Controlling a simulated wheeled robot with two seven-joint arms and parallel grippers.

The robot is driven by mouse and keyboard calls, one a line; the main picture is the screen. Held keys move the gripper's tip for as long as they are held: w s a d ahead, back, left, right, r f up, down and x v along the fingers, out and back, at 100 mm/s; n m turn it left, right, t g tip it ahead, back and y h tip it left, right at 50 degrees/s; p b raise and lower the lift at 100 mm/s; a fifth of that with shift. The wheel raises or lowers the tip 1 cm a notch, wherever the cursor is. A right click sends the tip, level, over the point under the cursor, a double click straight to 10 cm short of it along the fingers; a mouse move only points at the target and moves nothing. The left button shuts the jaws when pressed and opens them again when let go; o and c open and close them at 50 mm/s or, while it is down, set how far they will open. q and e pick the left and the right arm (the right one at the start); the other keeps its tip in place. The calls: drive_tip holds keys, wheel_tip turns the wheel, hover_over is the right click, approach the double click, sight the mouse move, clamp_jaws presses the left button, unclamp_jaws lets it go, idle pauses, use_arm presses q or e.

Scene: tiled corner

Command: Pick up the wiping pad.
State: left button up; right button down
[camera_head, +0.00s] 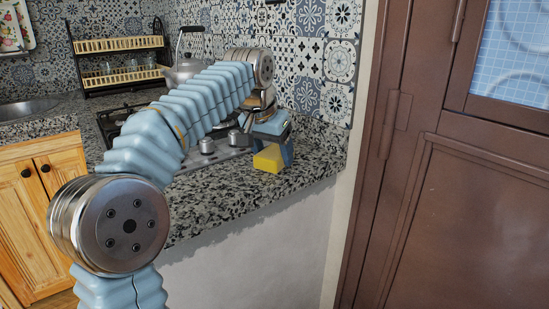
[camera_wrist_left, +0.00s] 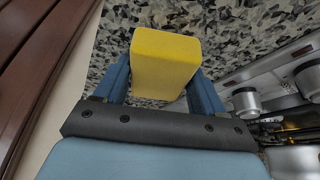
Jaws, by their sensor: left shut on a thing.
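The wiping pad (camera_head: 267,158) is a yellow block near the right end of the speckled stone counter. My left gripper (camera_head: 272,146) reaches down over it from above. In the left wrist view the yellow pad (camera_wrist_left: 164,62) sits between the two blue fingers of my left gripper (camera_wrist_left: 162,80), which is shut on it. Its lower end is at or just above the counter; I cannot tell whether it touches. My right gripper is not in view.
The stone counter (camera_head: 222,205) has free room in front of the pad. A gas stove with knobs (camera_head: 206,146) is to the left, with a kettle (camera_head: 183,71) behind. A rack (camera_head: 120,62) stands at the back left. A brown door (camera_head: 470,190) is at the right.

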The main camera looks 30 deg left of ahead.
use_arm(q)
drive_tip(key=shift+c, duration=1)
drive_tip(key=shift+r, duration=0.1)
drive_tip(key=shift+r, duration=0.6)
drive_tip(key=s+a+r, duration=0.2)
drive_tip(key=s+r, duration=0.9)
drive_tip(key=s, duration=0.2)
drive_tip(key=shift+s+a+r, duration=0.15)
drive_tip(key=shift+s+r, duration=0.2)
drive_tip(key=shift+s, duration=0.05)
